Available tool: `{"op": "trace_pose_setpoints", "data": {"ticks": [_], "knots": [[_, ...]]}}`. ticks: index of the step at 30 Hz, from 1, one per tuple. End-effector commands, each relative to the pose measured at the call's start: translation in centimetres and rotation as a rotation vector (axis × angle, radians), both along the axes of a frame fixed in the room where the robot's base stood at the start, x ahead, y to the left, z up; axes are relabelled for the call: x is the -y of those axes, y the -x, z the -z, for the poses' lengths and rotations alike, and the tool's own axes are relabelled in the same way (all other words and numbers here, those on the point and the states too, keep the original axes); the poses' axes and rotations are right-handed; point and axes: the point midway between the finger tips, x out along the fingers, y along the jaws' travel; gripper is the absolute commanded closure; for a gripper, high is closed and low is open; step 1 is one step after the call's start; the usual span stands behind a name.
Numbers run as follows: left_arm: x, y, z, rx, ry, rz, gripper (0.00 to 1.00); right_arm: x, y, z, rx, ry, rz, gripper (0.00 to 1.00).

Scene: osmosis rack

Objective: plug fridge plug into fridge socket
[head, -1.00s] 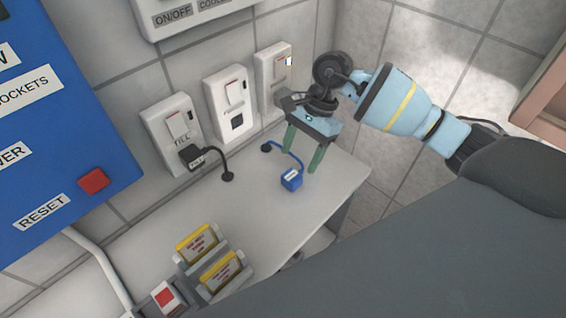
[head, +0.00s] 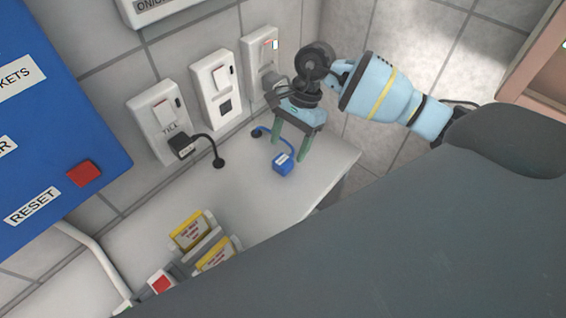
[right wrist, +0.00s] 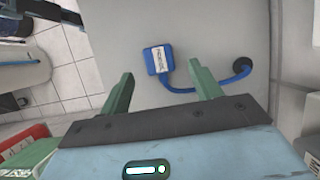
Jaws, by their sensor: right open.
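The blue plug (head: 283,163) lies on the white counter, its blue cable running to a round black grommet; its small label is hard to read. It also shows in the right wrist view (right wrist: 158,59), just beyond the fingertips. My right gripper (head: 290,156) is open and empty above the plug, its green fingers apart. The middle wall socket (head: 217,88) has a switch and an empty dark outlet. The right wall socket (head: 260,58) is partly hidden by my gripper. I cannot read which is the fridge socket. My left gripper is not in view.
A black plug (head: 181,147) sits in the left socket (head: 157,117), marked TILL. A blue panel (head: 60,130) with a red button is on the wall at left. Yellow-topped cards in a holder (head: 205,243) stand at the counter front. The counter between is clear.

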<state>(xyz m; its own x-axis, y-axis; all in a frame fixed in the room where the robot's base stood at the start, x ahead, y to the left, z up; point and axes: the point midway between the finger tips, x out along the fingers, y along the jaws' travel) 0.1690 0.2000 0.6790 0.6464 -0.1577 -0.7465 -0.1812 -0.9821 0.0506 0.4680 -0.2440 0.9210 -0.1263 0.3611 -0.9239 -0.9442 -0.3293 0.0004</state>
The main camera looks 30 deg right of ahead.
Motion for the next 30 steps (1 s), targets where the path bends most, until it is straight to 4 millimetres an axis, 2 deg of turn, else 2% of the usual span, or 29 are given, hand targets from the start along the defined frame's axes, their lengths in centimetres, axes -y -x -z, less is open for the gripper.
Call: {"op": "trace_pose_setpoints", "data": {"ticks": [4, 9, 15, 26, 30], "knots": [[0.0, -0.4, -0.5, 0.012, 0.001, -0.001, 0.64, -0.4, 0.2, 0.5, -0.001, -0.001, 0.0, 0.36], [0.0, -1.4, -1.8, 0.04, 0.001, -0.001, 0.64, -1.6, 0.7, 2.4, 0.003, -0.002, -0.001, 0.36], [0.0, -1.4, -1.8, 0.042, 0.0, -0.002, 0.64, -2.2, 0.9, 4.4, 0.001, -0.001, 0.0, 0.36], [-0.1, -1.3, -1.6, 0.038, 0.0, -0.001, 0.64, -2.2, 0.9, 4.6, 0.001, 0.0, 0.0, 0.36], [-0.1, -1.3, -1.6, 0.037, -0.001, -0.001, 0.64, -2.2, 0.9, 4.6, 0.001, 0.0, 0.0, 0.53]]}}
